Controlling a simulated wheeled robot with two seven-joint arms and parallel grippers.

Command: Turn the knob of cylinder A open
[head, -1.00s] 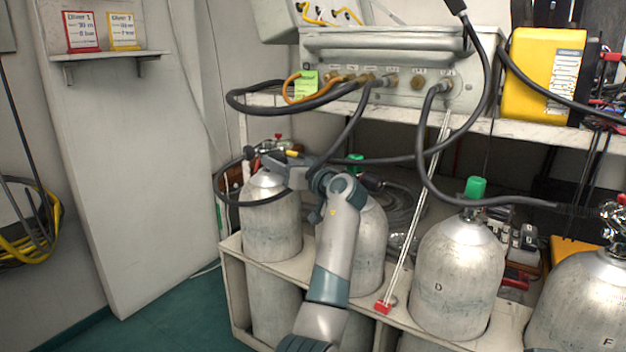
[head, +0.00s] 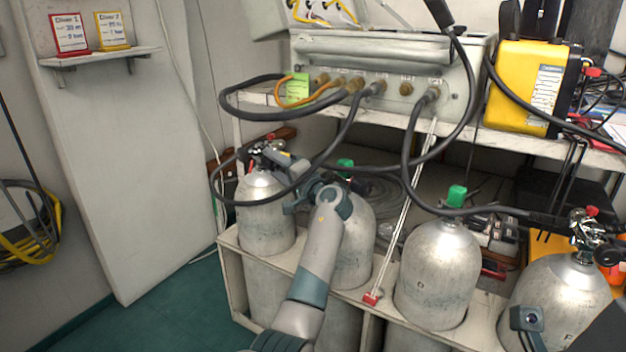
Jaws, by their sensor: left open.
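The leftmost grey cylinder (head: 266,222) stands in the rack; I take it as cylinder A, though I can read no letter on it. A dark valve (head: 266,152) sits on its top, with a small red part (head: 271,137) that may be its knob. My left gripper (head: 284,178) is open beside the right side of this cylinder's top, just below and right of the valve. A dark hose crosses in front, and the gripper partly covers the valve. I cannot tell whether a finger touches the knob. My right gripper's fingers are not visible.
Cylinder D (head: 437,272) and the one behind my arm (head: 355,245) have green caps. Another cylinder (head: 560,300) at right has a valve with a red part. Dark hoses loop from the panel (head: 390,65) above. A white rod (head: 405,215) leans beside cylinder D. Green floor at left is clear.

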